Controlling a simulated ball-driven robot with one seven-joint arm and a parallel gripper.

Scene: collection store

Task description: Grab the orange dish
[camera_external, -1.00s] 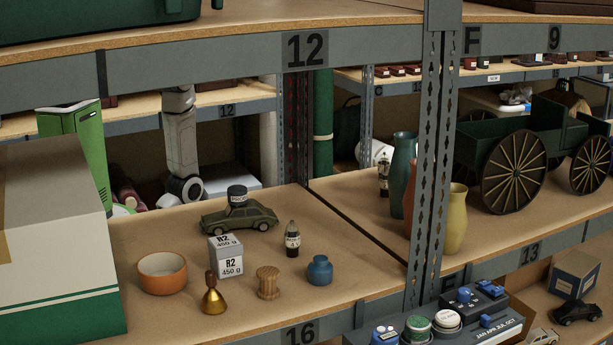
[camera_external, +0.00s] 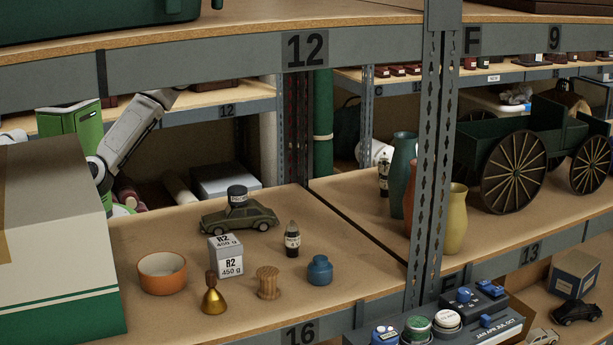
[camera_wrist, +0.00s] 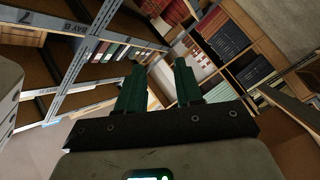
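The orange dish (camera_external: 162,277), a small round bowl with a pale inside, stands upright on the shelf board at the left in the external view. It is just right of the large white and green box. My gripper (camera_wrist: 157,66) shows in the wrist view, with its two green fingers apart and nothing between them. In the external view my arm is behind the shelf at the upper left, and my gripper is hidden there. The dish does not show in the wrist view, which looks at other shelves.
The large box (camera_external: 55,240) stands left.

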